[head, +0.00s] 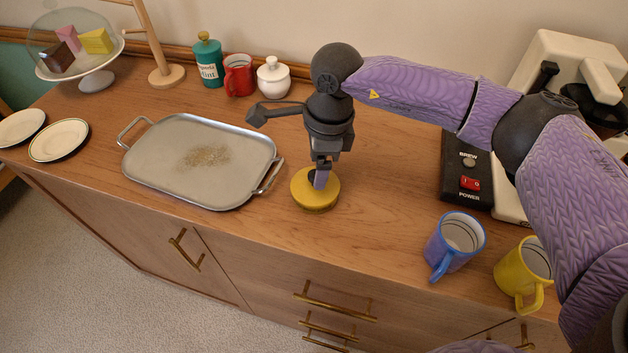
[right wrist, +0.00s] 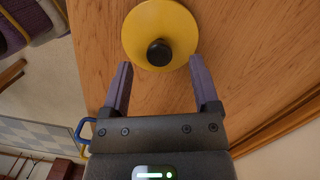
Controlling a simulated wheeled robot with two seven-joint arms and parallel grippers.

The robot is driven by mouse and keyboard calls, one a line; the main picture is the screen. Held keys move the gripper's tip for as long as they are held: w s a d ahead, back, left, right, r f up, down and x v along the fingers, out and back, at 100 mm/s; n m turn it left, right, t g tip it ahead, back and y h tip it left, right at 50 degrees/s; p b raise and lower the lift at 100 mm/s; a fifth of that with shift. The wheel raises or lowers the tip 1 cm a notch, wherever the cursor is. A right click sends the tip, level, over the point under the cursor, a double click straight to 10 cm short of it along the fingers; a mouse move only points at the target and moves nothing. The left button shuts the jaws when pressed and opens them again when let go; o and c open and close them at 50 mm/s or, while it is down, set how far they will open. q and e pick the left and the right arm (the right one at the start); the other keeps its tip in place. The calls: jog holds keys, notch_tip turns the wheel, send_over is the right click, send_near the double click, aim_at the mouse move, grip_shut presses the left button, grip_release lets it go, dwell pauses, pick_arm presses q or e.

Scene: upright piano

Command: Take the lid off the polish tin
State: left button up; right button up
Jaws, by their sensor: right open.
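The polish tin (head: 307,197) is a low, round yellow tin standing on the wooden sideboard, right of the tray. Its yellow lid (right wrist: 137,30) has a black knob (right wrist: 159,52) in the middle, seen from above in the right wrist view. My right gripper (head: 320,182) points down over the tin. In the right wrist view its two fingers (right wrist: 160,63) are spread, one on each side of the knob, with nothing held between them. In the head view the gripper partly hides the knob. My left gripper is not in view.
A metal tray (head: 200,160) lies left of the tin. A blue mug (head: 455,243) and yellow mug (head: 524,275) stand near the front edge at right, before a coffee machine (head: 468,170). A green canister (head: 207,60), red mug (head: 239,76) and white pot (head: 273,78) stand behind.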

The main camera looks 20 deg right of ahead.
jog(key=f, duration=0.3)
jog(key=shift+a+f+b, duration=0.2)
jog(key=shift+a+b, duration=0.05)
jog(key=shift+b, duration=0.05)
jog(key=shift+r, duration=0.1)
grip_shut()
